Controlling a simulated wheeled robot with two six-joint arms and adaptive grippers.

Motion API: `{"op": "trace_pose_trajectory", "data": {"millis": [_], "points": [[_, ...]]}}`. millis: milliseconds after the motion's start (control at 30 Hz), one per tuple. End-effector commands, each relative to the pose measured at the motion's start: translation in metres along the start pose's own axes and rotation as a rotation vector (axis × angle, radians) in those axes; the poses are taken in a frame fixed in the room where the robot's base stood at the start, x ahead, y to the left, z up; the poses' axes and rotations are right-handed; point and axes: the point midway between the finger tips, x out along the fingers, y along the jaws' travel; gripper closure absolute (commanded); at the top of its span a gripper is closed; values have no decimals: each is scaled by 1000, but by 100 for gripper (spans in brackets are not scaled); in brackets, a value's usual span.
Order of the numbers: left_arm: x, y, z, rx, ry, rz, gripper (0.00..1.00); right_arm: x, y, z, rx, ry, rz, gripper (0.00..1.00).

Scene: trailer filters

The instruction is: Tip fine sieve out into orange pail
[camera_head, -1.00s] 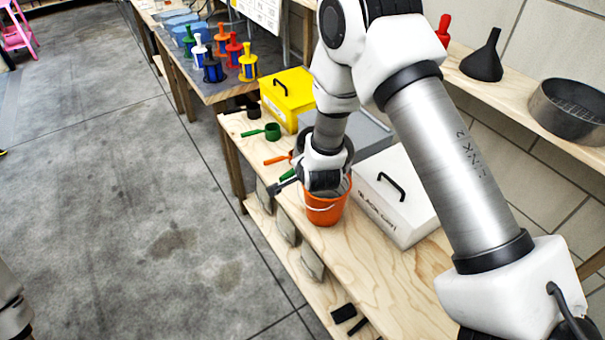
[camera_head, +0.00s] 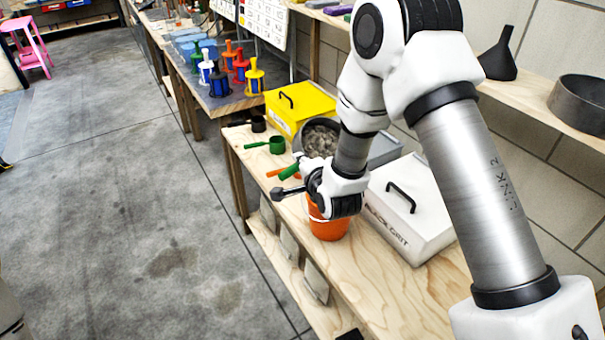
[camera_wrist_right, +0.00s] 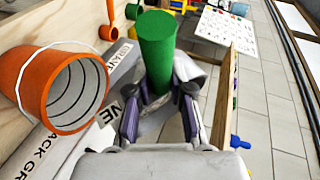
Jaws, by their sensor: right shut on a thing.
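My right gripper (camera_head: 308,186) is shut on a green handle (camera_head: 290,171), which also stands between its fingers in the right wrist view (camera_wrist_right: 157,50). The handle appears to belong to the fine sieve, a round dark pan (camera_head: 297,141) with grey lumps in it, partly hidden behind my wrist. The pan does not show in the wrist view. The orange pail (camera_head: 328,229) stands on the bench just below the gripper, its mouth mostly covered by it. In the wrist view the pail (camera_wrist_right: 35,85) is left of the gripper, its visible inside ringed and bare. My left gripper is out of view.
A white lidded box (camera_head: 425,235) marked black grit is right of the pail. A yellow box (camera_head: 315,104) and a green scoop (camera_head: 277,145) are behind. An orange handle (camera_head: 275,172) lies nearby. A shelf (camera_head: 530,100) runs along the wall.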

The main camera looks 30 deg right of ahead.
Motion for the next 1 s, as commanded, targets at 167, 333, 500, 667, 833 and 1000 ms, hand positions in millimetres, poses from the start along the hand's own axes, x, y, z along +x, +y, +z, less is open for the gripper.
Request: {"op": "trace_pose_trajectory", "data": {"millis": [167,333,500,667,833,1000], "points": [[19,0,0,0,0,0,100,1,-1,0,30,-1,-71,100],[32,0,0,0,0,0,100,0,-6,0,60,-4,-139,100],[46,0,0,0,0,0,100,0,-10,0,91,-6,-205,100],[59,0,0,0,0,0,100,-1,-14,0,119,-9,-268,100],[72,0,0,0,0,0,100,-2,-19,0,148,-11,-334,100],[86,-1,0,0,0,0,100,-4,-22,-1,173,-13,-390,100]]}}
